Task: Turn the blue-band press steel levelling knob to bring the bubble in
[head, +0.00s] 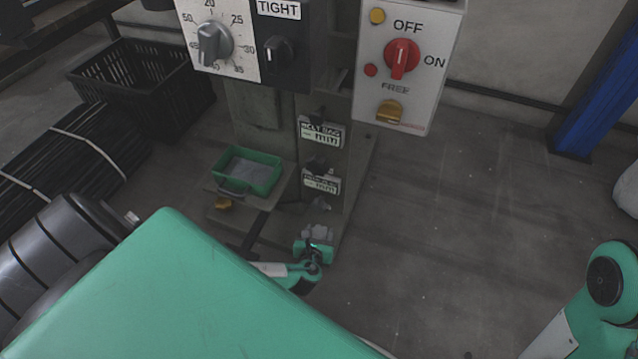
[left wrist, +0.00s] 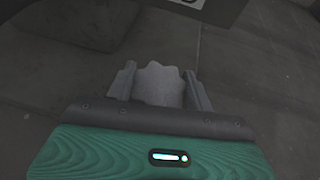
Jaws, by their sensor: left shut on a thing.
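The steel levelling knob (left wrist: 160,84), grey with a scalloped rim, sits between the two fingers of my left gripper (left wrist: 161,92) in the left wrist view. The fingers press on its two sides. In the head view my left gripper (head: 316,246) is low at the foot of the press column (head: 262,108), with the grey knob (head: 318,232) just beyond its green body. No bubble level and no blue band can be made out in either view. My right arm shows at the lower right of the head view, but its gripper is out of frame.
Above are a numbered dial (head: 214,42), a TIGHT switch (head: 279,52) and a box with a red OFF/ON knob (head: 402,58). A green tray (head: 247,171) stands left of the column. A black crate (head: 130,78) is further left. Floor at right is clear up to a blue post (head: 600,90).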

